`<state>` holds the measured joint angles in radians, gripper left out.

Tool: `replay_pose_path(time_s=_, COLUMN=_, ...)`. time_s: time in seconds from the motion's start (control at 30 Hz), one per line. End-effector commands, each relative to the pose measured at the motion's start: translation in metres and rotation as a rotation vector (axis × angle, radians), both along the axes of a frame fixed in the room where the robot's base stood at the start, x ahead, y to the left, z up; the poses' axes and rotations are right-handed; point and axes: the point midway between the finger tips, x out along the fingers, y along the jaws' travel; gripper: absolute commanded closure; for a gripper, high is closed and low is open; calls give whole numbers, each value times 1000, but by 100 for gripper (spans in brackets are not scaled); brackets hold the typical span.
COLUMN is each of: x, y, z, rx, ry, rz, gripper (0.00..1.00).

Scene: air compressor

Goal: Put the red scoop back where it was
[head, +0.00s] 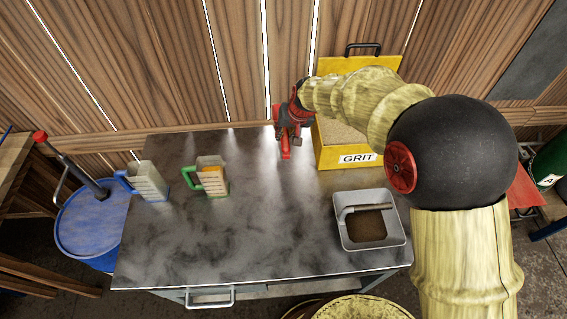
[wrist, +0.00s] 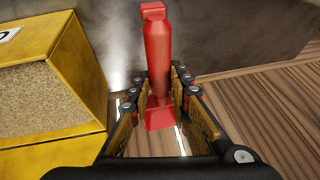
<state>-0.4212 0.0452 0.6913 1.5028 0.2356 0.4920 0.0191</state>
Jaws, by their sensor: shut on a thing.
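The red scoop (wrist: 157,50) is held between the two fingers of my gripper (wrist: 160,88), seen in the wrist view. Its handle sticks out past the fingertips, and a wider red part shows between the fingers. In the head view the scoop (head: 285,150) hangs below my gripper (head: 289,132), just left of the yellow GRIT box (head: 325,153). The box stands open at the table's back right with tan grit inside; it also shows at the left of the wrist view (wrist: 95,75). I cannot tell whether the scoop touches the table.
A grey tray (head: 347,236) with brown material and a grey-handled tool is at the table's front right. A blue-handled jug (head: 149,180) and a green-handled jug (head: 211,162) stand at the left. The metal tabletop (head: 260,220) is clear in the middle. A wooden wall is behind.

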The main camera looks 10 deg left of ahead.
Motion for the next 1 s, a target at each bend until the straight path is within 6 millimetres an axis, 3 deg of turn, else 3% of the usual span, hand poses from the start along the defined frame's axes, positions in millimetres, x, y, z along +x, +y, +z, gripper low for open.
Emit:
replay_pose_path(time_s=0.03, x=0, y=0, z=-15, rx=0, ry=0, rz=0, gripper=100)
replay_pose_path(time_s=0.37, x=0, y=0, z=-40, rx=0, ry=1, rz=0, gripper=100)
replay_pose_path(time_s=1.0, x=0, y=0, z=-125, rx=0, ry=1, rz=-1, gripper=100)
